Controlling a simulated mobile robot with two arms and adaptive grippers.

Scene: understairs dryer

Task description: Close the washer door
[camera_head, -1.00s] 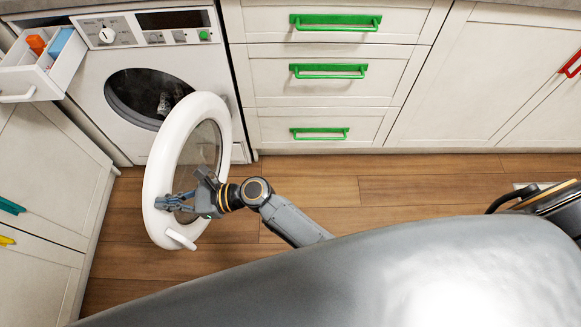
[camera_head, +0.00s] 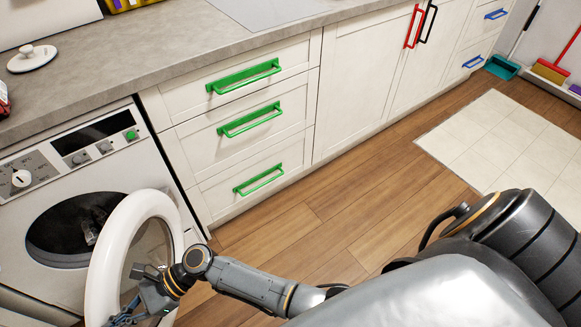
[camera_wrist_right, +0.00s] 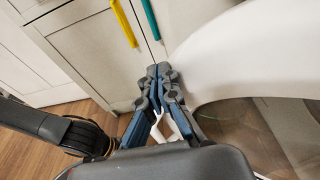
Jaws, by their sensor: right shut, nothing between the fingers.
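The washer (camera_head: 22,200) stands at the left of the head view, with its dark round drum opening (camera_head: 60,235) uncovered. Its round door, a white ring (camera_head: 112,240) with a glass centre, stands open, swung out from the front; its lower part is cut off by the picture edge. My right gripper (camera_head: 122,319) is low beside the door, partly cut off in the head view. In the right wrist view the right gripper (camera_wrist_right: 158,72) has its fingers together and empty, with the door's white rim (camera_wrist_right: 235,50) close at right. Contact cannot be told. My left gripper is not in view.
Drawers with green handles (camera_head: 245,125) stand right of the washer under a grey counter (camera_head: 180,42). Wooden floor (camera_head: 330,225) is clear beyond my arm, with a pale mat (camera_head: 500,140) at right. Cabinet fronts with yellow (camera_wrist_right: 124,22) and teal handles show in the wrist view.

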